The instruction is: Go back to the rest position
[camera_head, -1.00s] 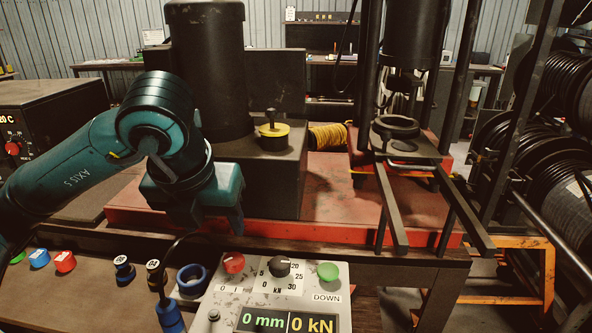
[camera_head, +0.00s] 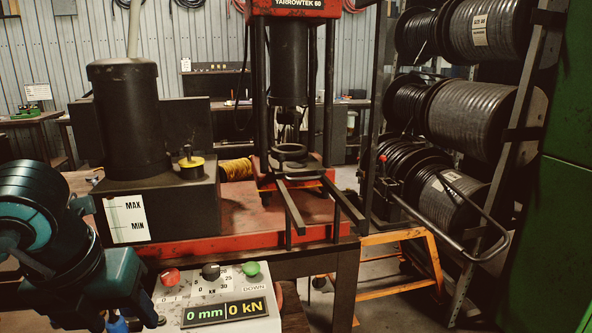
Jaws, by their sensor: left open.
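My left gripper (camera_head: 112,322) is at the lower left, on the end of my teal and black arm. It is in front of the left side of the control box (camera_head: 222,290), and its fingertips are mostly cut off by the bottom edge. It is open, and I see nothing held in it. A blue piece shows just behind it at the bottom edge. My right gripper is not in view.
The crimper press (camera_head: 291,60) stands on a red bench with two rails reaching forward. A black tank (camera_head: 125,120) is left of it. The control box display reads 0 mm and 0 kN. Hose reels (camera_head: 470,110) on a rack and an orange cart (camera_head: 400,238) are at right.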

